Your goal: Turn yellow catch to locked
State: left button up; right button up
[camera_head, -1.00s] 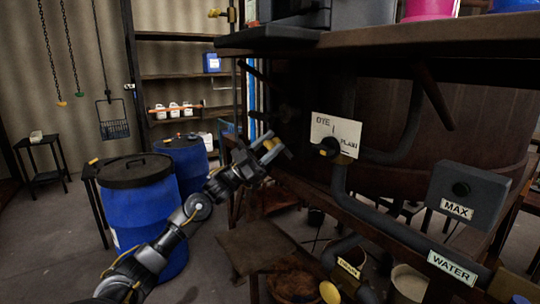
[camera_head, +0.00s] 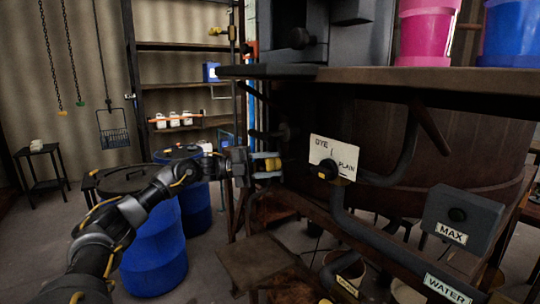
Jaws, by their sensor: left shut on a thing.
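The yellow catch (camera_head: 270,164) shows as a small yellow piece between the fingers of my left gripper (camera_head: 267,165), at the left side of the dark vat stand. My left gripper points to the right and is shut on the catch, which lies about level. The fingers hide much of the catch and its mount, so I see no locked mark. My right gripper is not in view.
A dark shelf edge (camera_head: 400,75) with pink and blue buckets is above. A MAX box (camera_head: 462,215) is at right.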

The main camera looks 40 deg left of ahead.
pick_arm(q)
jog(key=shift+r+m+g+y+p, duration=0.2)
jog(key=shift+m+g+y+p, duration=0.35)
jog(key=shift+p, duration=0.5)
jog(key=shift+f+m+p, duration=0.25)
jog(key=shift+m+p, duration=0.1)
jog(key=shift+p, duration=0.1)
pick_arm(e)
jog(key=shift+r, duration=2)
pick_arm(q)
jog(key=o, duration=1)
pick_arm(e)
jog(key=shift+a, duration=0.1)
pick_arm(q)
jog(key=b+v, duration=0.1)
jog(key=v, duration=0.9)
jog(key=shift+s+a+b, duration=0.2)
jog(key=shift+a+b, duration=0.15)
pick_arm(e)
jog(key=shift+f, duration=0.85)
